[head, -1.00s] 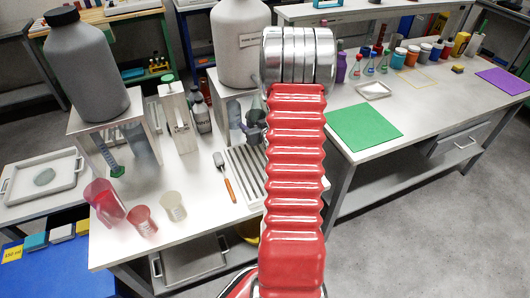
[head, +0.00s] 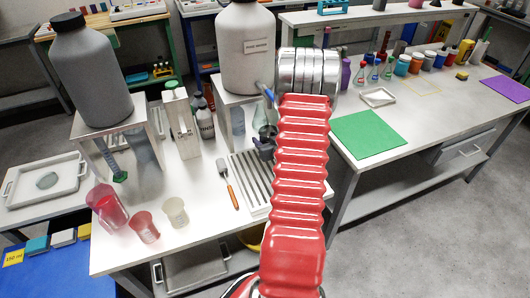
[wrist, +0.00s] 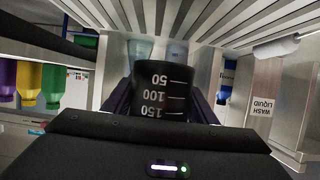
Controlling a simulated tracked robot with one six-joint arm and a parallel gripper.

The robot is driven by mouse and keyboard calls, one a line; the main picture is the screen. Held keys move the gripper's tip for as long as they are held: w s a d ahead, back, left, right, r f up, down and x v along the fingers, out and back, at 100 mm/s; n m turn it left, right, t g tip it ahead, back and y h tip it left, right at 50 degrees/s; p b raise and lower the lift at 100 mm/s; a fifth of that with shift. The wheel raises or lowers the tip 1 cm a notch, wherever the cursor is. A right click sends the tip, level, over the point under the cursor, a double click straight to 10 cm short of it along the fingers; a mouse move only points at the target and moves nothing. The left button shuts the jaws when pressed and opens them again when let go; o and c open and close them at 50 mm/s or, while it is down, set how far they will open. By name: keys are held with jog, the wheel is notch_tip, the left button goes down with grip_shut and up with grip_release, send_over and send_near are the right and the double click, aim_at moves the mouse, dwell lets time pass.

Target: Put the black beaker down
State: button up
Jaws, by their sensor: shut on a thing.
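The black beaker (wrist: 162,88) with white volume marks sits between the dark fingers of my gripper (wrist: 162,108) in the wrist view. Its printed numbers are upside down in that picture. My gripper is shut on it. In the head view, the beaker (head: 267,132) shows only as a small dark shape beside my red arm, above the white slatted drying rack (head: 243,184). Most of my gripper (head: 264,150) is hidden behind the arm there. The slats also show at the top of the wrist view. I cannot tell whether the beaker touches the rack.
A large white bottle (head: 246,48) on a stand is close behind my gripper. A green mat (head: 368,134) lies on the right bench.

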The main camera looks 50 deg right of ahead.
jog(key=shift+f, duration=0.85)
jog(key=shift+f, duration=2.05)
jog(key=shift+f, duration=0.15)
jog(key=o, duration=1)
jog(key=shift+s+a+r, duration=0.25)
jog(key=shift+s+r, duration=0.1)
jog(key=shift+s, duration=0.05)
jog(key=v, duration=1.1)
jog(key=shift+s, duration=0.1)
